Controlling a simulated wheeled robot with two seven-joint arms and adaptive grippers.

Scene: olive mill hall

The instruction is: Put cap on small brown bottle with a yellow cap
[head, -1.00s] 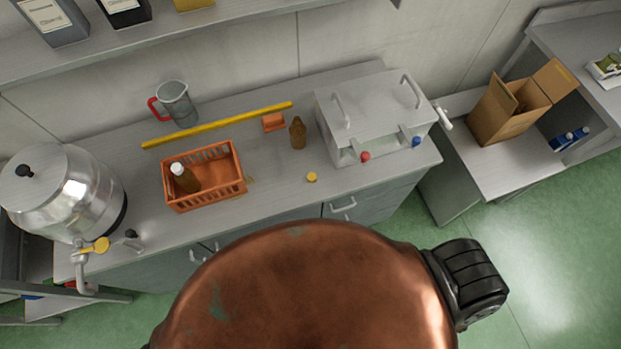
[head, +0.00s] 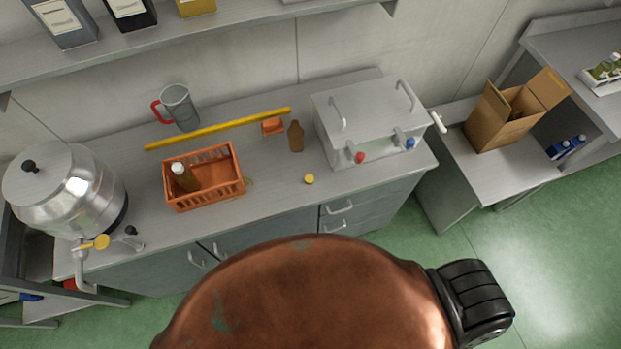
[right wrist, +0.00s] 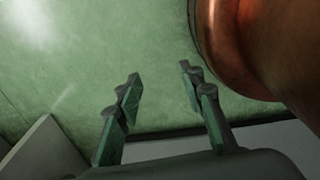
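In the head view a small brown bottle (head: 295,137) stands upright on the counter, with no cap visible on it. A yellow cap (head: 309,179) lies on the counter in front of it, apart from the bottle. Another brown bottle with a white cap (head: 179,172) is in the orange crate (head: 205,203). My right gripper (right wrist: 158,90) shows in the right wrist view, its two fingers apart and nothing between them, above green floor. My left gripper is in neither current view.
On the counter (head: 270,201) are a steel tank (head: 65,195), a jug with a red handle (head: 179,106), a yellow bar (head: 219,129), an orange block (head: 272,126) and a lidded steel bath (head: 368,117). A cardboard box (head: 507,115) stands right. The counter around the yellow cap is clear.

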